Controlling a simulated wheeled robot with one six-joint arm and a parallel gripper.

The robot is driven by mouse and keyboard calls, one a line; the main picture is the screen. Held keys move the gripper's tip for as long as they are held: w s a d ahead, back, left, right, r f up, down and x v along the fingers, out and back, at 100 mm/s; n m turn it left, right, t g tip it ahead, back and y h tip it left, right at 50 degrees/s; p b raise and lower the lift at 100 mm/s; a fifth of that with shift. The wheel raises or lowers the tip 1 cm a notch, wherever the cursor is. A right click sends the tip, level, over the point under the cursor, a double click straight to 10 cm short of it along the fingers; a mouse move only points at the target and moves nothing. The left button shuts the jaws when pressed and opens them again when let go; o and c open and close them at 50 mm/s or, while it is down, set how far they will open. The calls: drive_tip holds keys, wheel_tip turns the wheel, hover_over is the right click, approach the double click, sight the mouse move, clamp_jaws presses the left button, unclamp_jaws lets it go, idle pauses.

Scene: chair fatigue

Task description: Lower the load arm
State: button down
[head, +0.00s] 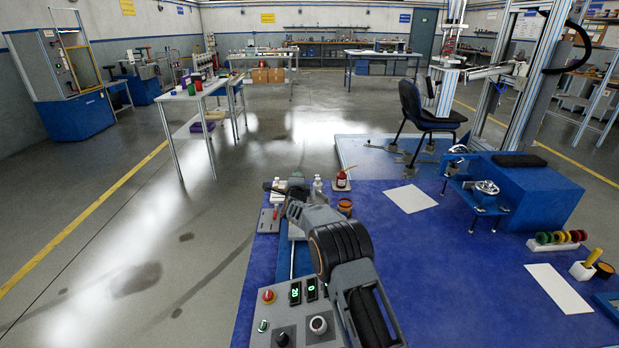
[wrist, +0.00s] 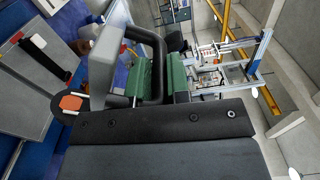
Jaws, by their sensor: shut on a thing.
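My gripper (wrist: 164,80) shows in the wrist view with its green finger pads closed around a black loop handle (wrist: 157,45). The handle adjoins a grey block (wrist: 106,60), which I take to be part of the load arm. The wrist view is strongly tilted, so the load arm's angle cannot be told. In the head view my gripper (head: 279,188) is at the far left side of the blue bench, largely hidden by my own arm. The load arm cannot be made out clearly there.
The blue bench top (head: 400,260) is mostly clear right of my arm. A control panel (head: 300,322) with a red button and green displays stands in front. White bottles, a red-capped flask (head: 342,181) and an orange cup (head: 345,206) stand near the gripper. A chair (head: 425,115) stands behind.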

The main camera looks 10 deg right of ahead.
drive_tip(key=w+a+f+n+b, duration=0.1)
drive_tip(key=a+f+n+b, duration=0.5)
drive_tip(key=f, duration=0.9)
drive_tip(key=shift+w+a+b, duration=0.2)
drive_tip(key=shift+a+b, duration=0.9)
drive_tip(key=shift+a, duration=0.1)
drive_tip(key=c, duration=1.4)
unclamp_jaws()
drive_tip(key=shift+f, duration=0.1)
drive_tip(key=s+p, duration=0.1)
drive_tip(key=s, duration=0.3)
drive_tip(key=s+a+p, duration=0.1)
drive_tip(key=s, duration=0.4)
drive_tip(key=s+a, duration=0.1)
drive_tip(key=s, duration=0.3)
drive_tip(key=shift+s+a+f+p, duration=0.15)
drive_tip(key=shift+s+p, duration=0.15)
drive_tip(key=shift+p, duration=0.1)
